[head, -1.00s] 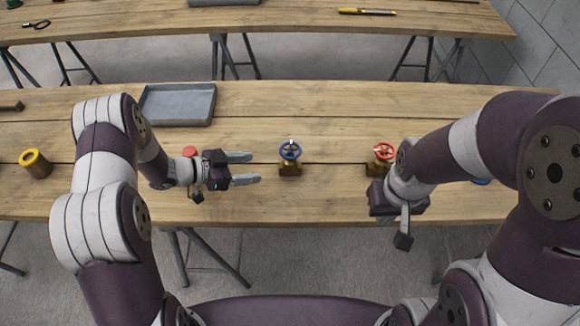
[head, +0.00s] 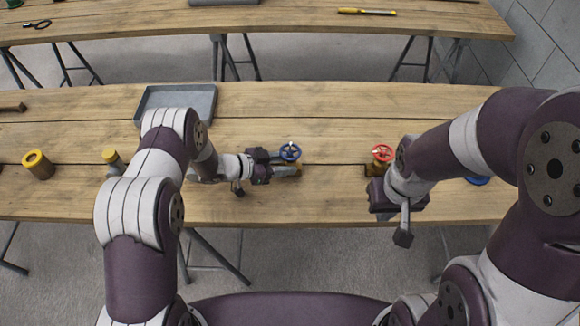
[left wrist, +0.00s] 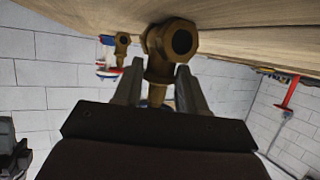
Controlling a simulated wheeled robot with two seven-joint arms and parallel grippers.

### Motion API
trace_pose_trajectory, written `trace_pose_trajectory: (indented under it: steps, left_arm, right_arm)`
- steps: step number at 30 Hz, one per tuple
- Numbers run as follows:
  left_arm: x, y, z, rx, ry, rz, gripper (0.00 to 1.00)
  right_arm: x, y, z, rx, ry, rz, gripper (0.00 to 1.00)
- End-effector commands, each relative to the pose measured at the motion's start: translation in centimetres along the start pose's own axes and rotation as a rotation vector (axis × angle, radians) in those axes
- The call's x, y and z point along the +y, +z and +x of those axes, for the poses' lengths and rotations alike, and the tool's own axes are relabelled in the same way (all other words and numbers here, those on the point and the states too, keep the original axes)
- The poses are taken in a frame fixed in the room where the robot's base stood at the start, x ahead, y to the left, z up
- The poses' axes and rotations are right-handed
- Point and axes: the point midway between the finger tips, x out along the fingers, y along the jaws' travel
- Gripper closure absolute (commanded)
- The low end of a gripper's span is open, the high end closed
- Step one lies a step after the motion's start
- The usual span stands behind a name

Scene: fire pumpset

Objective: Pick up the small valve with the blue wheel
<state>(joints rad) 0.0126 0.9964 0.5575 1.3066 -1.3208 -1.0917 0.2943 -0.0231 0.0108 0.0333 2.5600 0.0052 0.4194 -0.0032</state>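The small brass valve with the blue wheel (head: 290,152) stands on the near table, right of centre in the head view. My left gripper (head: 288,164) reaches it from the left, with its two fingers apart on either side of the valve. In the left wrist view the brass valve body (left wrist: 160,45) sits between the fingers (left wrist: 160,85), with narrow gaps seemingly left beside it.
A similar valve with a red wheel (head: 382,153) stands near my right gripper. A grey tray (head: 150,97) lies behind my left arm. A blue piece (head: 479,180) lies far right.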

Motion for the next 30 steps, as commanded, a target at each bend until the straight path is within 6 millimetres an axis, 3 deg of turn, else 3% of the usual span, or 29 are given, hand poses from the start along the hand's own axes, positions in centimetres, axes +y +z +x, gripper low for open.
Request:
trace_pose_trajectory:
  steps: [1,2,16,23,30]
  left_arm:
    - [0.0,0.0,0.0,-0.001,0.000,-0.001,0.91]
    - [0.0,0.1,0.0,-0.001,0.000,-0.001,1.00]
    - [0.0,-0.5,-0.2,-0.002,0.000,-0.001,1.00]
    - [0.0,-4.0,-1.6,0.001,-0.001,0.004,1.00]
    - [4.4,-8.2,0.5,0.002,0.004,0.005,1.00]
  right_arm:
    - [0.0,0.0,0.0,0.000,0.000,0.000,1.00]
    - [0.0,0.0,0.0,0.000,0.000,0.000,1.00]
    - [0.0,0.0,0.1,0.000,0.000,0.000,1.00]
    - [0.0,0.1,0.7,0.000,0.000,0.000,1.00]
    - [0.0,0.2,1.4,0.000,0.000,0.000,1.00]
